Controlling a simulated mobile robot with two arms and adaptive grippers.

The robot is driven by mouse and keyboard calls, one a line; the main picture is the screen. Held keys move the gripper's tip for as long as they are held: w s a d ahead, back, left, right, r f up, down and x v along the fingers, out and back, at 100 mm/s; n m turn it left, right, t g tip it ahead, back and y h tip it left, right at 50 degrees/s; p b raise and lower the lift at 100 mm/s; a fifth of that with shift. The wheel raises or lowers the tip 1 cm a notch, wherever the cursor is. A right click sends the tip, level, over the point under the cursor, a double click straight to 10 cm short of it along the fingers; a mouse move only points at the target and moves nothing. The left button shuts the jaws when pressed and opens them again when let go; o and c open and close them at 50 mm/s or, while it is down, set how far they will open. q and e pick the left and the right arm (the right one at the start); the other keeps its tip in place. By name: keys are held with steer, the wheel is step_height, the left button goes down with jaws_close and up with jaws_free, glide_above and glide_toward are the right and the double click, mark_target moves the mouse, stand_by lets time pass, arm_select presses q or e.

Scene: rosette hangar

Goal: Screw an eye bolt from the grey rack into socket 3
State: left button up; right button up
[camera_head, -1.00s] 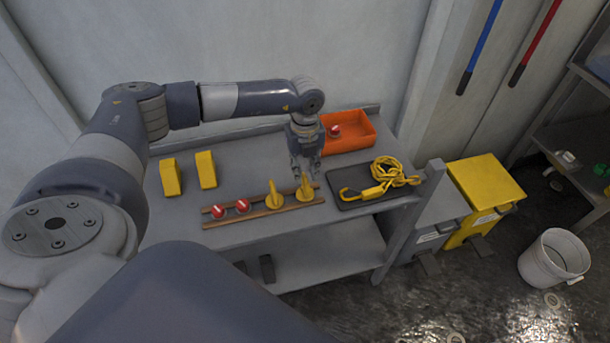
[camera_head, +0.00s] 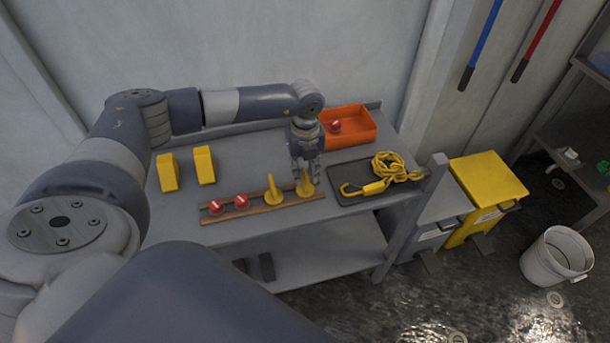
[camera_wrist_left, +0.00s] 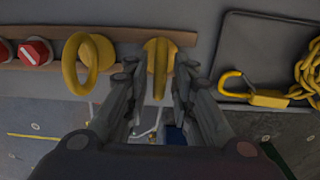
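Two yellow eye bolts stand upright between brown wooden rails on the grey rack (camera_head: 230,168). The left one (camera_head: 274,188) is free; it also shows in the left wrist view (camera_wrist_left: 88,60). My left gripper (camera_head: 307,180) points down over the right eye bolt (camera_head: 305,189). In the left wrist view, my left gripper (camera_wrist_left: 158,70) has one finger on each side of this eye bolt's ring (camera_wrist_left: 159,52), seen edge-on, with narrow gaps between. My right gripper is out of view. I cannot make out which socket is number 3.
Red-and-white plugs (camera_head: 241,201) share the rails. A yellow box (camera_head: 487,178) and white bucket (camera_head: 556,256) are right. Pale round discs (camera_head: 556,300) lie on the floor.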

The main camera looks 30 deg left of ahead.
arm_select(q)
jaws_close()
steer(key=shift+r+p, duration=1.15)
steer(key=shift+r, duration=0.4)
